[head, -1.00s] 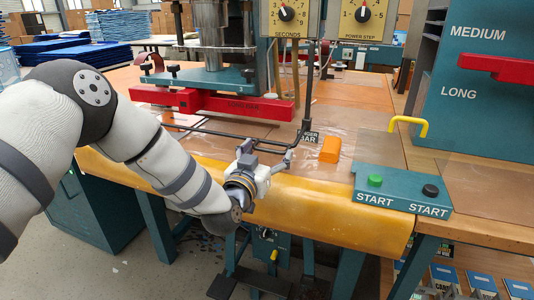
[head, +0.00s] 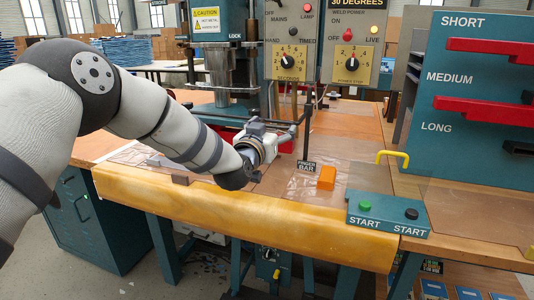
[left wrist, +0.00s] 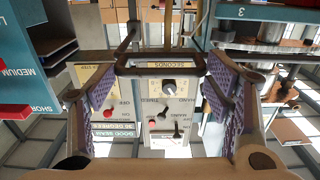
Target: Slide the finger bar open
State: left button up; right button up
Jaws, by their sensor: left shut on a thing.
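The finger bar is a thin black bar frame (left wrist: 160,72), seen between my fingers in the left wrist view. My left gripper (head: 287,133) is shut on the bar, with its purple-padded fingers on either side in the left wrist view (left wrist: 160,98). In the head view the gripper is over the orange-brown worktable, close to the press, and its wrist hides most of the bar. The FINGER BAR label (head: 307,167) stands on the table at the foot of a thin black post. My right gripper is out of view.
The press (head: 226,60) stands behind my left gripper, with dial boxes (head: 290,62) to its right. An orange block (head: 327,178), a START button box (head: 388,214) and a yellow handle (head: 392,155) are on the right. The yellow front apron (head: 230,208) lies below.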

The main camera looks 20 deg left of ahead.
pick_arm(q)
notch_tip(320, 180, up, 4)
jog(key=shift+f+p, duration=0.1)
jog(key=shift+p, duration=0.25)
jog(key=o, duration=1.5)
jog(key=shift+w+d+f, duration=0.1)
jog(key=shift+o, duration=0.2)
jog(key=shift+w+f, duration=0.1)
jog(key=shift+f, duration=0.05)
